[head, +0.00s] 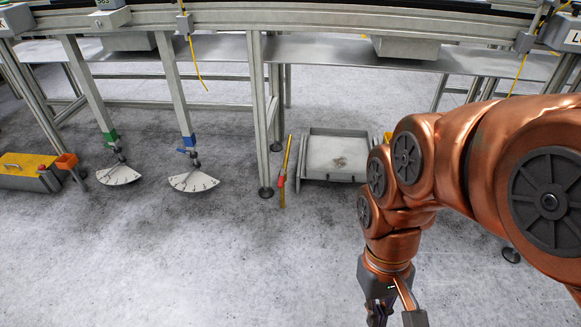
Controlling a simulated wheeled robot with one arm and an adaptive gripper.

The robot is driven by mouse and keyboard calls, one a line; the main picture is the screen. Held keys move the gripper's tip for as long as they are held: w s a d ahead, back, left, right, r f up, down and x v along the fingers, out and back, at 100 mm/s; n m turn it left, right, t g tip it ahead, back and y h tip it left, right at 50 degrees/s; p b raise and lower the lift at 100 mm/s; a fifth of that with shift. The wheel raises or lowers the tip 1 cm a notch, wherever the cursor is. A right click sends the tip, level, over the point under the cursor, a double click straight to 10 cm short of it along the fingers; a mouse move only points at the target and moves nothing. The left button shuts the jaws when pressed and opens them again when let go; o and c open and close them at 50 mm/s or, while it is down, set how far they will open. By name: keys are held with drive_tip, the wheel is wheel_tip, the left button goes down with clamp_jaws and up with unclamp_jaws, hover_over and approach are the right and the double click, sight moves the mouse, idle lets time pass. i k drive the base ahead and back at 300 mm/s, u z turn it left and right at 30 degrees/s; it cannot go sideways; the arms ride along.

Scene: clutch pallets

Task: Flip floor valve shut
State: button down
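No part is clearly labelled as the floor valve. Two slanted legs come down from the conveyor frame, one with a green fitting (110,137) and one with a blue fitting (188,141). A small blue handle-like piece sticks out to the left at the blue one. Below each fitting is a white fan-shaped dial plate, the left one (118,175) and the right one (194,181), close to the floor. A yellow upright bar (287,158) with a red part stands beside the frame leg. My gripper (392,316) is at the bottom edge, far from these; its fingertips are cut off.
A grey metal tray (335,154) stands on the floor right of the yellow bar. The conveyor frame (260,110) spans the back. The concrete floor in front is clear.

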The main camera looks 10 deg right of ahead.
sight(281, 180)
drive_tip(key=u, duration=0.15)
drive_tip(key=i, duration=0.65)
drive_tip(key=u, duration=0.85)
drive_tip(key=i, duration=0.4)
drive_tip(key=u, duration=0.35)
